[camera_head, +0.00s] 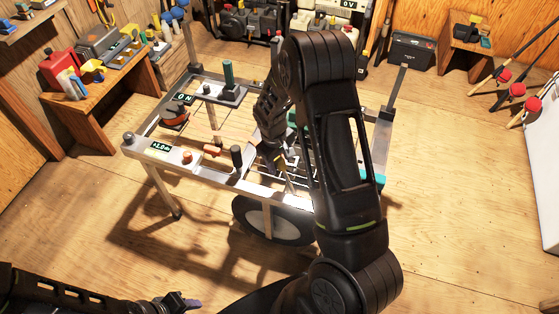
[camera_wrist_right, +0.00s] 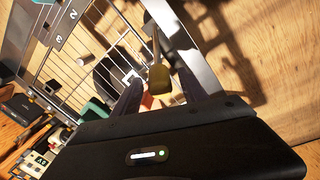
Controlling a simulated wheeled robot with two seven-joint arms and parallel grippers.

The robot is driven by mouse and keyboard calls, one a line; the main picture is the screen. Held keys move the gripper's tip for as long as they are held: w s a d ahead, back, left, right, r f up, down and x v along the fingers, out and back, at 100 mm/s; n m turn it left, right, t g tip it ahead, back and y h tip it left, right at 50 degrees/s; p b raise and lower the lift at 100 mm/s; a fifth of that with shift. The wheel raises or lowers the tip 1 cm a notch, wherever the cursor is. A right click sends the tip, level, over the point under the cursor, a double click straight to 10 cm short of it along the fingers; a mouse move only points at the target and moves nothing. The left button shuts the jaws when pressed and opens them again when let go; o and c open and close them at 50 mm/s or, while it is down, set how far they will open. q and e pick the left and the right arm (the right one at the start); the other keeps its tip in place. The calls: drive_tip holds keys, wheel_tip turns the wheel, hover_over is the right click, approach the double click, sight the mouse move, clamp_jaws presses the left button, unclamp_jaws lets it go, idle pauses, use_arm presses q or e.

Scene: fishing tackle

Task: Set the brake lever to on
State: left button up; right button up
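A lever with a metal rod and an olive-brown grip (camera_wrist_right: 159,79) shows in the right wrist view; I cannot tell for sure that it is the brake lever. My right gripper (camera_wrist_right: 161,84) has its dark fingers apart on either side of this grip, and contact is not clear. In the head view my right gripper (camera_head: 282,162) is over the front part of the metal-framed cart (camera_head: 262,188), partly hidden by my arm. My left gripper (camera_head: 182,303) is at the bottom left, away from the cart; its opening is unclear.
The cart carries a display reading "ON" (camera_head: 183,98), an orange-red knob (camera_head: 174,115) and a black upright handle (camera_head: 237,156). A wheel (camera_head: 272,222) sits below its front edge. A side bench (camera_head: 105,95) with tackle stands left. The floor in front is clear.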

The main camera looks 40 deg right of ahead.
clamp_jaws()
idle(0.3)
idle(1.0)
